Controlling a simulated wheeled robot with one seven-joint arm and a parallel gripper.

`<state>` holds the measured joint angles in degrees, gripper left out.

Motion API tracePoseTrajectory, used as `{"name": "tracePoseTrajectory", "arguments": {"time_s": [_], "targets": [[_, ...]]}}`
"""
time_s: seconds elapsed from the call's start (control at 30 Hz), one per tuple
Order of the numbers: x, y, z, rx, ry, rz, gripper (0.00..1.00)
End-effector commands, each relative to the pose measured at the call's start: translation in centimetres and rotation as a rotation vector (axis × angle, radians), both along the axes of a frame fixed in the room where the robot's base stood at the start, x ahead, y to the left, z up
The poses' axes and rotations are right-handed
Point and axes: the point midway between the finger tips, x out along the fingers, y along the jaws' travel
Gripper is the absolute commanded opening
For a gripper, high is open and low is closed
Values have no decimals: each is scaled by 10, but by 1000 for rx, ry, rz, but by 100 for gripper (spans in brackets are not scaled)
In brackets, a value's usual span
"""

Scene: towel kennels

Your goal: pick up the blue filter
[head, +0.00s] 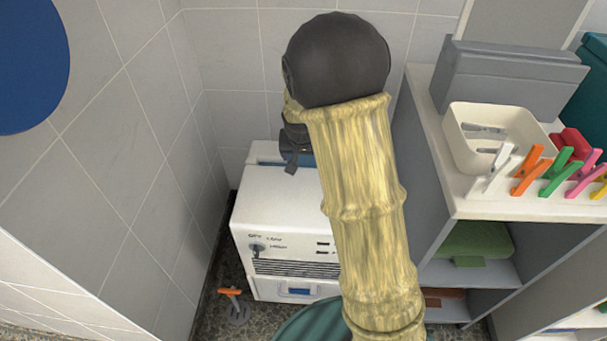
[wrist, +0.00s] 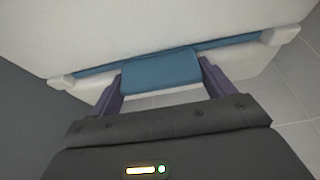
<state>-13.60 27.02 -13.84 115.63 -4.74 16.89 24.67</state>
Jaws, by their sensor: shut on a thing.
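The blue filter (wrist: 160,72) shows in the wrist view as a flat blue block at the edge of a white housing. My gripper (wrist: 163,78) has one purple finger on each side of the block and is shut on it. A long thin blue strip runs along the housing on both sides of the block, between small white end tabs. In the head view my arm hides most of this; a dark part of my gripper (head: 292,163) shows above the back of the white machine (head: 283,222), with a bit of blue beside it.
A grey shelf unit (head: 430,150) stands close on the right, with a cream bin (head: 459,153) and several coloured clips on top. A tiled wall is close on the left. An orange-handled item (head: 230,292) lies on the floor by the machine.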

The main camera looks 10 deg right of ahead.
Motion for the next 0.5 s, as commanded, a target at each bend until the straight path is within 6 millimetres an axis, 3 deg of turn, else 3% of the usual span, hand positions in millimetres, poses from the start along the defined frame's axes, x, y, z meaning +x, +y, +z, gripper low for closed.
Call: {"name": "tracePoseTrajectory", "arguments": {"time_s": [0.27,0.5], "targets": [[1,0,20,1,-4,1,44],[1,0,74,1,-5,0,44]]}}
